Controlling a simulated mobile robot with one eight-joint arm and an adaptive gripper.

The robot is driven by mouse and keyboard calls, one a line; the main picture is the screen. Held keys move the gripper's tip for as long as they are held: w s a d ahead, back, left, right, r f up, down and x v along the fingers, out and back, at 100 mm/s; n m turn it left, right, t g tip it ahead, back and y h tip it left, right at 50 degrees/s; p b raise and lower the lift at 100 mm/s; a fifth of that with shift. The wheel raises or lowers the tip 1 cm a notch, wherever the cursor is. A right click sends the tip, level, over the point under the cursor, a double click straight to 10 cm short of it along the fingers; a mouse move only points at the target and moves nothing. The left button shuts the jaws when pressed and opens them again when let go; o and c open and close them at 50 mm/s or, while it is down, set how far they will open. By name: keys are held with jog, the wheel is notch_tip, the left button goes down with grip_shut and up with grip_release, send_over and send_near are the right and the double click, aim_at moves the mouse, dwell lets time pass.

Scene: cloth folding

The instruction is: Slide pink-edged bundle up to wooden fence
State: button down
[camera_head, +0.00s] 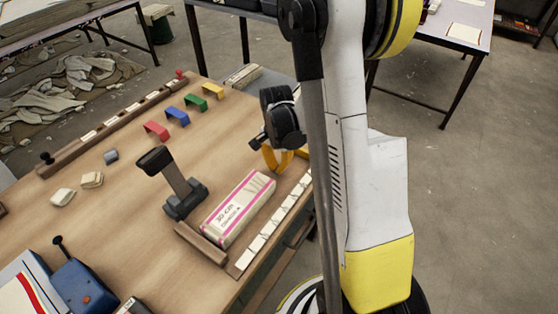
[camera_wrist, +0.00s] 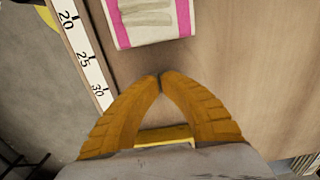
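The pink-edged bundle (camera_head: 238,208) is a long pale block with pink lines and printed text, lying flat on the wooden table. Its near end shows at the top of the wrist view (camera_wrist: 150,18). A low wooden fence (camera_head: 201,243) stands at the bundle's lower-left end; I cannot tell whether they touch. My gripper (camera_wrist: 160,76) has orange fingers with the tips together and nothing between them. It is just beyond the bundle's upper-right end, apart from it. In the head view my arm partly hides the gripper (camera_head: 277,168).
A ruler strip (camera_head: 272,226) runs along the table edge beside the bundle. A dark stand (camera_head: 182,192) is close on the bundle's left. Several coloured brackets (camera_head: 177,116) stand farther back. A blue box (camera_head: 80,287) is at the lower left.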

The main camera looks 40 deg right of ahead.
aim_at(268, 177)
jog(key=shift+s+a+r, duration=0.1)
jog(key=shift+s+a, duration=0.2)
jog(key=shift+a, duration=0.4)
jog(key=shift+s+a+r, duration=0.1)
jog(key=shift+s+a, duration=0.15)
jog(key=shift+a, duration=0.45)
jog(key=shift+a, duration=0.1)
jog(key=shift+s+a+b, duration=0.3)
jog(key=shift+a+b, duration=0.1)
jog(key=shift+a, duration=0.35)
